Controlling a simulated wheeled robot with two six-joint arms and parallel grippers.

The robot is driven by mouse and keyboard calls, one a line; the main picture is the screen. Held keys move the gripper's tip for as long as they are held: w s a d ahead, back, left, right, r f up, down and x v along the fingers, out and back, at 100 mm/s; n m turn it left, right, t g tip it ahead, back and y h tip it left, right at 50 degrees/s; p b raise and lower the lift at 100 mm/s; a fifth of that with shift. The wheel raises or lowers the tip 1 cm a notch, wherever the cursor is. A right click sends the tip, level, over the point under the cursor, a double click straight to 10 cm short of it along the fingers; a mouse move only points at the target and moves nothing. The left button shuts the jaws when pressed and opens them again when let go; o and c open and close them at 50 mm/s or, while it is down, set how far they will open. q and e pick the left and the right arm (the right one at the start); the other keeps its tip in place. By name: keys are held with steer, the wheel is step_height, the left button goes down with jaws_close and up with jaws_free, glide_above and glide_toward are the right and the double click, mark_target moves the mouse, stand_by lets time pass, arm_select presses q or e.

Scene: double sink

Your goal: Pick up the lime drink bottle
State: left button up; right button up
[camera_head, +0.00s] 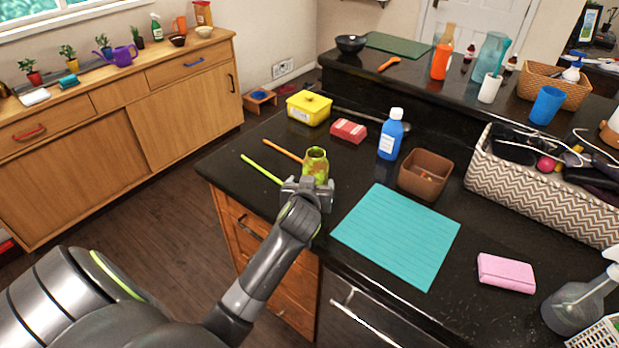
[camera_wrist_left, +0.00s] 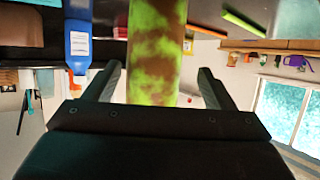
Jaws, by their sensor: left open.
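The lime drink bottle (camera_head: 315,163) appears to be the green and brown mottled one, standing upright near the counter's left edge in the head view. My left gripper (camera_head: 310,185) is open and close in front of it, partly hiding its lower part. In the left wrist view, which is upside down, the bottle (camera_wrist_left: 154,50) lies between the two spread fingers of my left gripper (camera_wrist_left: 160,72), with gaps on both sides. I cannot tell whether a finger touches it. My right gripper is not in view.
Orange (camera_head: 284,150) and green (camera_head: 262,169) sticks lie left of the bottle. A yellow box (camera_head: 309,108), red sponge (camera_head: 348,130), blue bottle (camera_head: 391,138) and brown container (camera_head: 425,175) stand behind and right.

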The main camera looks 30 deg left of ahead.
arm_select(q)
steer(key=shift+w+a+f, duration=0.1)
steer(key=shift+w+a, duration=0.1)
steer(key=shift+w, duration=0.2)
steer(key=shift+p+x, duration=0.8)
steer(key=shift+x, duration=1.35)
steer(key=shift+d+f, duration=0.1)
steer(key=shift+f, duration=0.05)
steer(key=shift+c, duration=0.4)
steer(key=c, duration=1)
